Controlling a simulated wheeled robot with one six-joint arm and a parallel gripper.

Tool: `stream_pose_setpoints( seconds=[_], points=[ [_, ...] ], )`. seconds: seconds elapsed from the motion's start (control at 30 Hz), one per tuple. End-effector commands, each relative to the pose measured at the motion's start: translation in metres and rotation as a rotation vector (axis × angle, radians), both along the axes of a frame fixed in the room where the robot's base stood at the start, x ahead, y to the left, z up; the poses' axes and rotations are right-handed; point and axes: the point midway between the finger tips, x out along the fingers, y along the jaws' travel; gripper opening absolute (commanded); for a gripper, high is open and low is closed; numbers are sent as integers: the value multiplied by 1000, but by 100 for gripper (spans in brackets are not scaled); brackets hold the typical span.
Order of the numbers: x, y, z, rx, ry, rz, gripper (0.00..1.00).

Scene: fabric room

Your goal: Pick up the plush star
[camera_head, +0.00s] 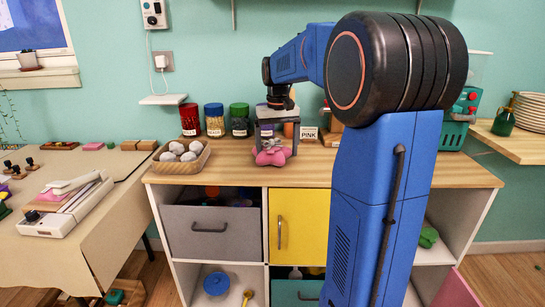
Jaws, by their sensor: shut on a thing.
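The plush star (272,152) is pink and sits at the wooden counter top, left of my blue arm. My gripper (276,138) points down over it, with its fingers reaching to the star's upper part. The gripper is shut on the star. The star's lower edge appears at or just above the counter surface; I cannot tell whether it touches. Part of the star's top is hidden by the gripper.
A wooden tray (201,162) of whitish balls stands left of the star. Jars with red (190,119), blue (214,119) and green (239,120) lids stand behind. A "PINK" sign (309,134) is to the right. The counter front (225,180) is clear.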

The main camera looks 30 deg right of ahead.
Motion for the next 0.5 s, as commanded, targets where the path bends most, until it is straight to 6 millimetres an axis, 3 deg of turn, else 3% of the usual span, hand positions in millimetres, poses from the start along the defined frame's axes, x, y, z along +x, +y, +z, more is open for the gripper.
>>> stream_pose_setpoints(
  seconds=[0.27,0.5],
  points=[
    [1,0,11,-1,-3,0,74],
    [0,0,53,-1,-4,0,74]
  ],
)
